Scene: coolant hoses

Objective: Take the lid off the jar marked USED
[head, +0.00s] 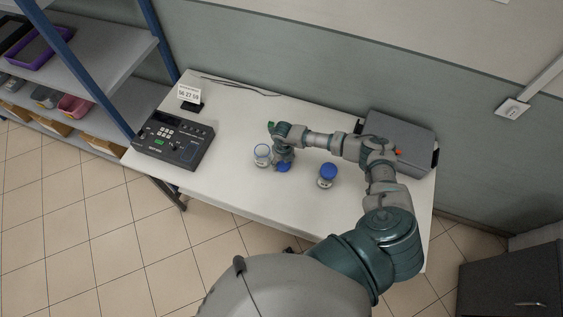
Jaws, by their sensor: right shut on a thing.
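My right gripper (284,160) points down over the table and is shut on a blue lid (284,168), which shows just below its fingers. I cannot tell whether the lid touches the table. A clear jar (262,156) with an open top and no lid stands just left of the gripper. A second jar (327,183), closed with a blue lid (328,170), stands upright to the right. I cannot read any marking on either jar. My left gripper is out of view.
The white table (235,115) has free room at the back and between the jars and the dark keypad device (174,140) at left. A small display (189,95) stands behind the device. A grey box (400,132) sits at back right. A shelf rack (110,75) is at left.

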